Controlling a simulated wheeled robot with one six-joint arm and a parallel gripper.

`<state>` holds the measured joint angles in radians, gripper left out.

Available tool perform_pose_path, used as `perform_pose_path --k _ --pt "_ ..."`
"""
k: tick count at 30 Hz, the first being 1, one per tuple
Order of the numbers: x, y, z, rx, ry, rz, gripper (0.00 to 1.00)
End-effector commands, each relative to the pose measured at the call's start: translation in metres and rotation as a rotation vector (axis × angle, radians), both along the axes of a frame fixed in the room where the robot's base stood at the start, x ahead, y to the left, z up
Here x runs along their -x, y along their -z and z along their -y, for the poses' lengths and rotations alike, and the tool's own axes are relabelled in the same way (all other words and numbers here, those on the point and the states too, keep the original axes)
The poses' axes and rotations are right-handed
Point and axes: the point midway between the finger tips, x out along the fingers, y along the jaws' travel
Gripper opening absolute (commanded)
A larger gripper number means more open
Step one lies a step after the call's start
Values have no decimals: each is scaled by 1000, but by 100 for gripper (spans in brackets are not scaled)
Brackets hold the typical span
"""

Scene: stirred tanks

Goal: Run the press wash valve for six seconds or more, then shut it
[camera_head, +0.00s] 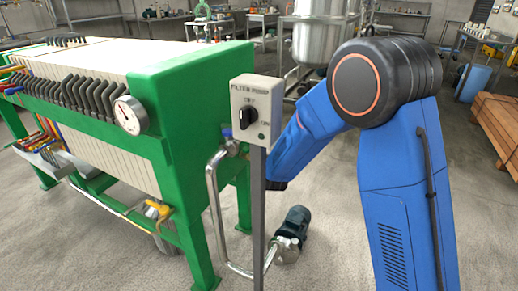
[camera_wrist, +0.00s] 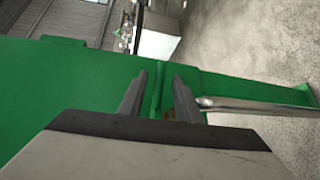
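A green filter press (camera_head: 190,90) with white plates fills the left of the head view. A valve with a blue handle (camera_head: 228,134) sits on the metal pipe (camera_head: 213,190) at its near end. A yellow-handled valve (camera_head: 158,208) sits lower on the press. I cannot tell which is the press wash valve. In the wrist view my gripper (camera_wrist: 160,76) has its two dark fingers apart, with the green frame (camera_wrist: 80,85) beyond them. A small brownish part shows low between the fingers, unclear. In the head view the fingers are hidden behind the switch post.
A grey filter pump switch box (camera_head: 255,105) on a thin post (camera_head: 258,220) stands close in front of my arm. A dark pump motor (camera_head: 292,228) is on the floor. A pressure gauge (camera_head: 130,115) is on the press. A steel tank (camera_head: 320,35) stands behind.

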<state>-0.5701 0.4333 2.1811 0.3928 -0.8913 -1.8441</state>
Motion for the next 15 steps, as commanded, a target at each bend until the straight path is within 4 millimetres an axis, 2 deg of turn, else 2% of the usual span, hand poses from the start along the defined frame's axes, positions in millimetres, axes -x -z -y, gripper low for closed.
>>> perform_pose_path --k 5,15 --pt "12 -3 3 0 -1 1 31" --pt "73 -15 19 -1 -2 1 31"
